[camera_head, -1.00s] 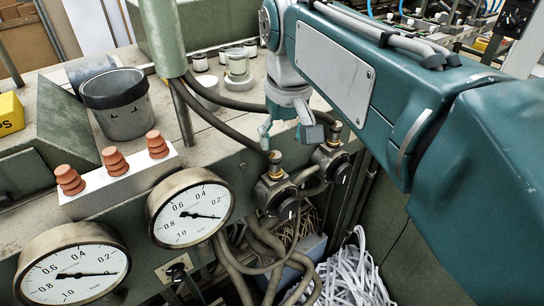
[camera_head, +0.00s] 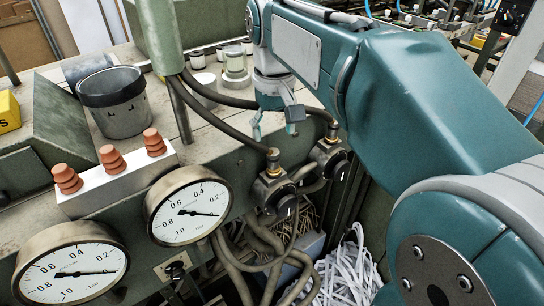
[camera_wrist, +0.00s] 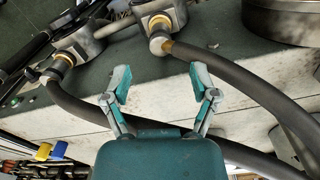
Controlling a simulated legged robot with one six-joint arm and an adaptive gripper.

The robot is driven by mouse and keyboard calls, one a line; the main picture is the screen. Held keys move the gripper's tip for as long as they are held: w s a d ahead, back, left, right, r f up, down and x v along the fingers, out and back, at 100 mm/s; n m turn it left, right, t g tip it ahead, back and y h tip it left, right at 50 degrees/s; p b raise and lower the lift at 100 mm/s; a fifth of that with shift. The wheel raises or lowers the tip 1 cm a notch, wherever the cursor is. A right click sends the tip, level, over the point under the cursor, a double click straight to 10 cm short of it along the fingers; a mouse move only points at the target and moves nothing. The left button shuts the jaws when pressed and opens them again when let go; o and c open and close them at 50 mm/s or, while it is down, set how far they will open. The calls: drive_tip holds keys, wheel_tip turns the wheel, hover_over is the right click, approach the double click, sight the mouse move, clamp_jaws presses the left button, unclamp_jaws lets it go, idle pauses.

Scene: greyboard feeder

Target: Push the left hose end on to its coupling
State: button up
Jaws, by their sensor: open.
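The left hose (camera_head: 224,135) is dark and runs from the green column down to the left coupling (camera_head: 272,190), a dark body with a brass neck. Its end (camera_head: 273,152) meets the brass neck; I cannot tell how far on it sits. In the wrist view the left hose (camera_wrist: 235,80) bends right from its coupling (camera_wrist: 160,35). The right hose (camera_head: 290,108) runs to the right coupling (camera_head: 328,155). My gripper (camera_head: 274,126) is open and empty above the left hose end. In the wrist view my gripper (camera_wrist: 163,84) has its fingers apart, pointing towards the left coupling.
Two gauges (camera_head: 188,212) (camera_head: 70,274) stand front left. A white block (camera_head: 115,180) carries orange stoppers. A grey pot (camera_head: 115,105) and small jars (camera_head: 235,65) stand on the bench. In the wrist view the right hose (camera_wrist: 85,112) passes beneath my gripper. White paper strips (camera_head: 345,270) lie below right.

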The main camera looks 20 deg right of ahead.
sight(273, 150)
drive_tip(key=shift+f, duration=0.75)
drive_tip(key=shift+w+f, duration=0.1)
drive_tip(key=shift+f, duration=2.5)
clamp_jaws()
